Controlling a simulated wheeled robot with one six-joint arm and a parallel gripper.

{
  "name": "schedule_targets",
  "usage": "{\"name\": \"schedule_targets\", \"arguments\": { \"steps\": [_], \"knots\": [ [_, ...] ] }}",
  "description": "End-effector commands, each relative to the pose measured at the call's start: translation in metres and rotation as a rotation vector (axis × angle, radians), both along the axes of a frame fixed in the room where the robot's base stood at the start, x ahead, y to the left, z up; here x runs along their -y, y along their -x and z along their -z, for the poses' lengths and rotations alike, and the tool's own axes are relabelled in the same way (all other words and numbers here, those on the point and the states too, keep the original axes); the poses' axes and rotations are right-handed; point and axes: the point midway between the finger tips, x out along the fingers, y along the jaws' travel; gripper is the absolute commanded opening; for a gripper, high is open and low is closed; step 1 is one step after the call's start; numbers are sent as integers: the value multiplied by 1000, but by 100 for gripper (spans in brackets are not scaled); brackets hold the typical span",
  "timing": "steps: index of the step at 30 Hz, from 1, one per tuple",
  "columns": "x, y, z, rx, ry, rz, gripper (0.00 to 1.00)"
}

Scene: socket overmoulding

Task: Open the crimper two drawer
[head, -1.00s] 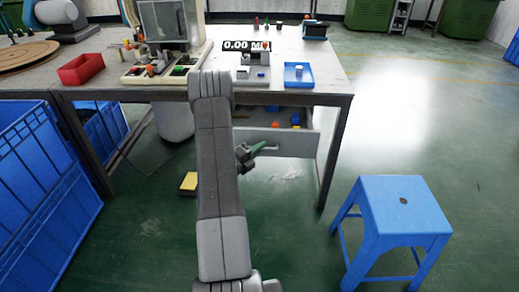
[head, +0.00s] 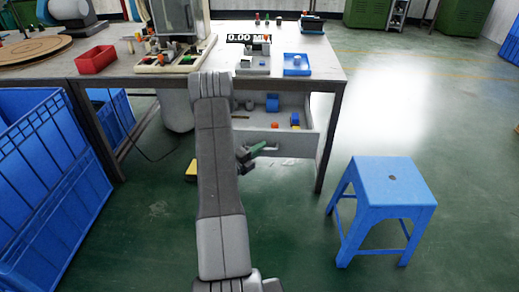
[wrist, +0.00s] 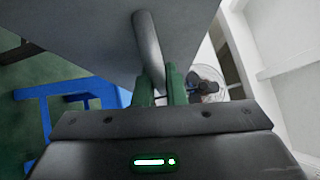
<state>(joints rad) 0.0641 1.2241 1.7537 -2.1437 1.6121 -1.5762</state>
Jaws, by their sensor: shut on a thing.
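The grey drawer (head: 300,145) under the workbench stands pulled out, with its inside open to view. Its handle (head: 273,148) is on the front face. My gripper (head: 256,149), with green fingers, is at that handle. In the wrist view the handle is a grey bar (wrist: 148,45) that runs down between the two green fingers (wrist: 160,88), which are shut on it. My arm hides the left part of the drawer.
The drawer holds a blue box (head: 272,102) and several small coloured parts. A blue stool (head: 392,185) stands at the right, and a blue crate (head: 45,180) at the left.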

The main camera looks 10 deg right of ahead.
Motion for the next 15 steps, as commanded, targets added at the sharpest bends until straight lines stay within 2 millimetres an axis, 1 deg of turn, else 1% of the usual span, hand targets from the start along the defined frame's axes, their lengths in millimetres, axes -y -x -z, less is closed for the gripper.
{"name": "schedule_targets", "arguments": {
  "steps": [4, 5, 6, 15],
  "knots": [
    [0, 0, 0, 0, -1, 0, 0],
    [0, 0, 0, 0, -1, 0, 13],
    [0, 0, 1, 0, -1, 0, 20],
    [-1, 0, 0, -1, -1, -1, 20]
  ]
}}
